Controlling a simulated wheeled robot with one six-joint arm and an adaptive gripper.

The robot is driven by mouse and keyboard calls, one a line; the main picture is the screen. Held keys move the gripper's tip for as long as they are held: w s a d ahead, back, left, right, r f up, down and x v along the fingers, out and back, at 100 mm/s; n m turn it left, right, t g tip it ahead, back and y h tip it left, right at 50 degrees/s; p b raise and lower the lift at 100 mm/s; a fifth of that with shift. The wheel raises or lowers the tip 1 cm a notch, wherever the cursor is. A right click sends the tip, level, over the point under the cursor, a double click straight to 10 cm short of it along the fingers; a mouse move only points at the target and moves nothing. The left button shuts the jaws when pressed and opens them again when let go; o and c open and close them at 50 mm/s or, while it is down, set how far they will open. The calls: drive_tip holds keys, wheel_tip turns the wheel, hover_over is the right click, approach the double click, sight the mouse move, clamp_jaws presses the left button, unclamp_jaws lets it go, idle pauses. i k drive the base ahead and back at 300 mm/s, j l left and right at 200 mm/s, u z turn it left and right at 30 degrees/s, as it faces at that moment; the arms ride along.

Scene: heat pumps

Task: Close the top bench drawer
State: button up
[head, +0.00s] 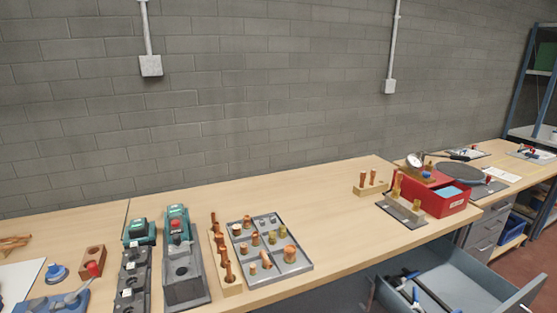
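A grey-blue bench drawer (463,266) stands open at the bottom right, pulled out from under the wooden bench top. Its far side wall and part of its right end panel (526,294) show; the near part is cut off by the picture's lower edge. Tools with black and blue parts (412,290) lie inside it. My gripper is not in view, so its place relative to the drawer cannot be told.
The bench (335,210) carries a grey parts tray (300,268), a red box (440,205), a wooden peg block (370,188) and green-and-grey devices at the left. A closed grey drawer unit (486,235) and shelving stand at the right. Some red floor shows there.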

sight(449, 280)
drive_tip(key=i+l+z, duration=0.1)
drive_tip(key=l+z, duration=0.25)
drive_tip(key=i+l+z, duration=0.15)
drive_tip(key=l+z, duration=0.2)
drive_tip(key=i+l+z, duration=0.15)
drive_tip(key=l+z, duration=0.2)
